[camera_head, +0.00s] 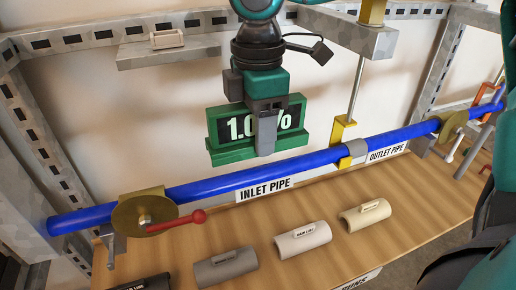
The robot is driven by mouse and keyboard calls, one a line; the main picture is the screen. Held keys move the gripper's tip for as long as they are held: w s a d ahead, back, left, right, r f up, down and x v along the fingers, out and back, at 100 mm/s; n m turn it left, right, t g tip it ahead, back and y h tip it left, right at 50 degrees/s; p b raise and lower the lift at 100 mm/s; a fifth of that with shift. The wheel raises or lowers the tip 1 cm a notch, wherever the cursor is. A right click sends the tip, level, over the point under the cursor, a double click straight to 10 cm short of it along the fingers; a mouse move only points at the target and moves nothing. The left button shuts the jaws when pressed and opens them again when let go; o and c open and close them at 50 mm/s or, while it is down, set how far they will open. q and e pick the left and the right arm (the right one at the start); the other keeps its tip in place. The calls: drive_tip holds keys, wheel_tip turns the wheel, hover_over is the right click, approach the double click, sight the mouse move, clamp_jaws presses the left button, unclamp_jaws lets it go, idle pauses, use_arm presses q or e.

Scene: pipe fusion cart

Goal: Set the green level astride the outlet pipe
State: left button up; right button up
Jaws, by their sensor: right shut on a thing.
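The green level (220,128) has a dark display reading about 1.0%, partly covered by a finger. My right gripper (265,130) comes down from the top centre and is shut on it. The level is held upright, its base just above or behind the blue inlet pipe (225,184) in the picture; I cannot tell the exact gap. My left gripper is not in view.
A brass disc with a red-handled valve (145,215) is on the inlet pipe; another brass disc (453,126) is on the outlet side. A yellow bracket on a rod (342,130) stands at the collar. Several half-shell covers (303,239) lie on the wooden bench (400,215).

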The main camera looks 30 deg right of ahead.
wheel_tip(320, 180, up, 14)
idle(0.4)
idle(0.3)
